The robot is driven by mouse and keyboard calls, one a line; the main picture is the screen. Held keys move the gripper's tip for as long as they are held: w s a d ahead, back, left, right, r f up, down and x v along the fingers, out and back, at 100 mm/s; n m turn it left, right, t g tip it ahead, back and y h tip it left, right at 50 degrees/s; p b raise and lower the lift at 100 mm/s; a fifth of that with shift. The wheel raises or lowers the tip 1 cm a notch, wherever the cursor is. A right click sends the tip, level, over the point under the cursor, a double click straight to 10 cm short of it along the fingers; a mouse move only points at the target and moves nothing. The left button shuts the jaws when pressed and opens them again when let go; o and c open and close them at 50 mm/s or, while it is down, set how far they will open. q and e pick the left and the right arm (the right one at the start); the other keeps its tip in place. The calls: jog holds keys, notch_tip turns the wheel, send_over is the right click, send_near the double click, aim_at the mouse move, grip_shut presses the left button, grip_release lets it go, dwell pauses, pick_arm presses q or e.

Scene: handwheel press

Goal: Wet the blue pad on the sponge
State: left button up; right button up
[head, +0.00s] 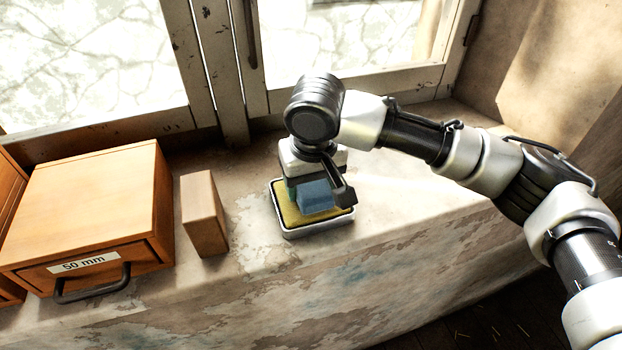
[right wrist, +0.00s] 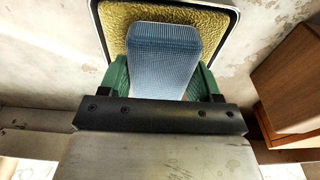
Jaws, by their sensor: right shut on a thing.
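The blue pad (head: 317,196) is a blue block over the yellow sponge (head: 291,213), which lies in a shallow metal tray (head: 313,228) on the sill. My right gripper (head: 315,180) points down over the tray and is shut on the pad. In the right wrist view the pad (right wrist: 162,62) sits between the green fingers of the gripper (right wrist: 160,80), with the yellow sponge (right wrist: 114,22) behind it. I cannot tell whether the pad's underside touches the sponge. My left gripper is not in view.
A tan block (head: 204,213) stands upright left of the tray. Further left is a wooden drawer box (head: 95,200) labelled 50 mm, with a dark handle. A window frame (head: 225,75) rises behind. The sill right of the tray is clear.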

jog(key=shift+s+f+p, duration=0.1)
jog(key=shift+p, duration=0.25)
dwell(1.2)
notch_tip(320, 180, up, 7)
jog(key=p, duration=0.8)
dwell(0.5)
